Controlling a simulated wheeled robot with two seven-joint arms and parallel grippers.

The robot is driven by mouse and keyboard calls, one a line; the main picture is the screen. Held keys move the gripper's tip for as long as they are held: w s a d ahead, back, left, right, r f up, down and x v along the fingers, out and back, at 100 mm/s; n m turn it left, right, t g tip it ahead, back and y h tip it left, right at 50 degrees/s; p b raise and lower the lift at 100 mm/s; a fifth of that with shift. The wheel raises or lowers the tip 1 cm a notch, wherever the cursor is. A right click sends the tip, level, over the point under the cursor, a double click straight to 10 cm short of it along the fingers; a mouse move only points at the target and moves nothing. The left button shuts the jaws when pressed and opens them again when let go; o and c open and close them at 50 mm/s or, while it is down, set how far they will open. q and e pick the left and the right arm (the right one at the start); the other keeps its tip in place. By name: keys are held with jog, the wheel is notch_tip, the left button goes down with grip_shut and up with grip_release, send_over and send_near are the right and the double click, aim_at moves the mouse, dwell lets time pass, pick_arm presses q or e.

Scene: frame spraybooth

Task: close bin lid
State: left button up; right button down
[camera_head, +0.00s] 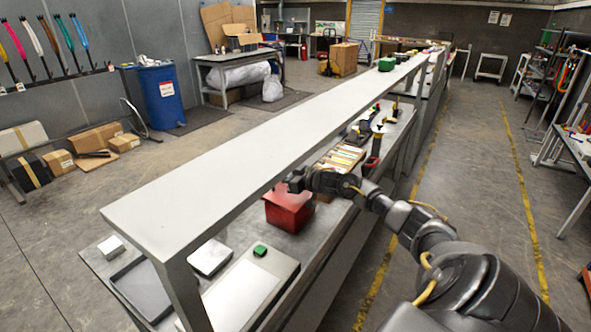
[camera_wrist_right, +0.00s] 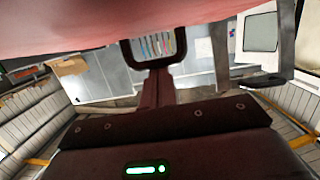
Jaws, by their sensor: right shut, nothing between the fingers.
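A small red bin (camera_head: 289,210) stands on the lower shelf of the long bench in the head view. Its top face looks level, but the gripper covers part of it, and I cannot tell how its lid stands. My right gripper (camera_head: 297,181) is at the top of the bin, touching it or just above. In the right wrist view, a blurred red surface (camera_wrist_right: 150,22) spans the top edge, very close to the camera. My right gripper (camera_wrist_right: 155,50) is shut and empty there. My left gripper is not in view.
A long grey upper shelf (camera_head: 230,150) runs above and left of the bin. A metal box with a green item (camera_head: 260,250) sits in front of it. Tools and a file box (camera_head: 342,158) stand behind it. A blue drum (camera_head: 163,97) stands far left. The right aisle is clear.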

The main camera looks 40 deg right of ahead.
jog(key=shift+w+f, duration=0.1)
jog(key=shift+f, duration=0.1)
jog(key=shift+r, duration=0.15)
dwell(0.3)
notch_tip(320, 180, up, 4)
jog(key=p, duration=0.4)
jog(key=shift+w+r, duration=0.1)
jog(key=shift+r, duration=0.1)
jog(key=shift+s+d+f+b, duration=0.1)
jog(key=shift+s+f+b, duration=0.1)
jog(key=shift+s+b, duration=0.7)
jog(key=r+b+v, duration=0.1)
jog(key=r+v, duration=0.1)
jog(key=v, duration=0.5)
jog(key=shift+s+b, duration=0.2)
jog(key=shift+b, duration=0.2)
